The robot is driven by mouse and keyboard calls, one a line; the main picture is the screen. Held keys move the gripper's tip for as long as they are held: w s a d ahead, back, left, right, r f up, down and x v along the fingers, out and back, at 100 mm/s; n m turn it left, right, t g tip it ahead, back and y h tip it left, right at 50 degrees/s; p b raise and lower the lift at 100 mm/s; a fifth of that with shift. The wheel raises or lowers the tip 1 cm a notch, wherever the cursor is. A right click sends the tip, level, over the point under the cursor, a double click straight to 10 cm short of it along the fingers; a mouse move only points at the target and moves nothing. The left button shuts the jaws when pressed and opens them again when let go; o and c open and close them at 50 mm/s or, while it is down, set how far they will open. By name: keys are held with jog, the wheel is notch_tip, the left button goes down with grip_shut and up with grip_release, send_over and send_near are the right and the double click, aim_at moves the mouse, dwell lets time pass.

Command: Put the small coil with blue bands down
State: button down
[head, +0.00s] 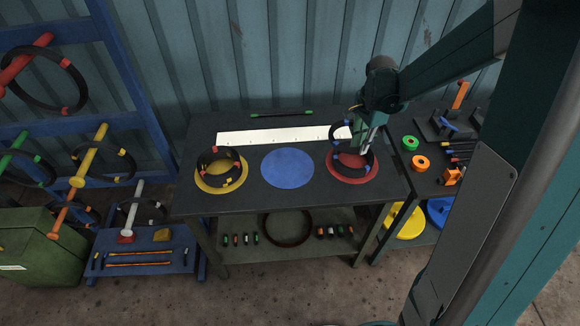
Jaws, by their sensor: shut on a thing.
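My gripper (364,147) points down over the red disc (341,177) at the right of the dark bench. It is shut on the small black coil with blue bands (336,134), which is tilted, its upper left part showing left of the fingers. A dark ring (372,169) also shows at the red disc below the fingers. The fingers partly hide both, and I cannot tell whether the held coil touches the ring or disc.
A blue disc (287,168) in the bench's middle is bare. A yellow disc (205,185) at left bears dark coils with coloured bands. A white strip (270,136) lies behind. A blue rack with coils stands left; a side table with spools (420,163) stands right.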

jog(key=a+f, duration=0.2)
jog(key=a, duration=1.1)
jog(key=b, duration=0.2)
send_over(293, 180)
jog(key=shift+d+f, duration=0.1)
jog(key=shift+f, duration=0.7)
jog(key=shift+f, duration=0.15)
jog(key=shift+f, duration=2.8)
jog(key=shift+f, duration=2.05)
jog(key=shift+f, duration=0.1)
